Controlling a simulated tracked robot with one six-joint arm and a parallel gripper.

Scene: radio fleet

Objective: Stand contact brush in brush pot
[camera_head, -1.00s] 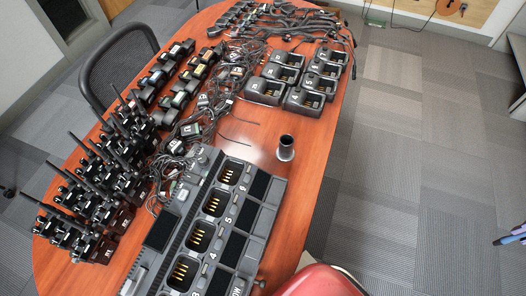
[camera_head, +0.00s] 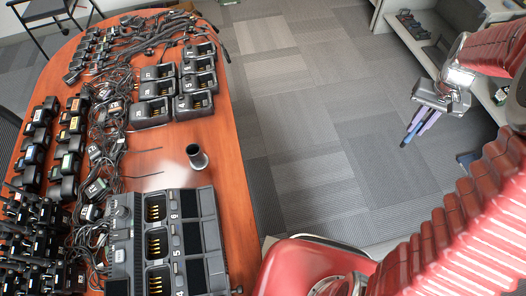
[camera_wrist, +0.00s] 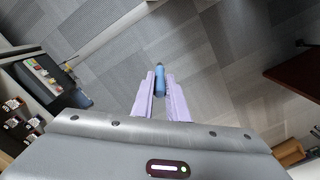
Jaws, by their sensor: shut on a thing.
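The brush pot (camera_head: 197,157) is a dark grey open cylinder with a flared base. It stands upright on the wooden table, just beyond the large charger. My gripper (camera_head: 419,128) is far to its right, held out over the carpet, away from the table. Its lavender fingers are shut on the contact brush (camera_head: 410,135), of which a blue part shows past the fingertips, pointing down and left.
The wooden table (camera_head: 226,140) holds a multi-bay charger (camera_head: 187,240) near the pot, several single chargers behind it, and cables, batteries and radios to the left. Bare tabletop surrounds the pot. Shelving (camera_head: 400,40) stands at the upper right. Open carpet lies between.

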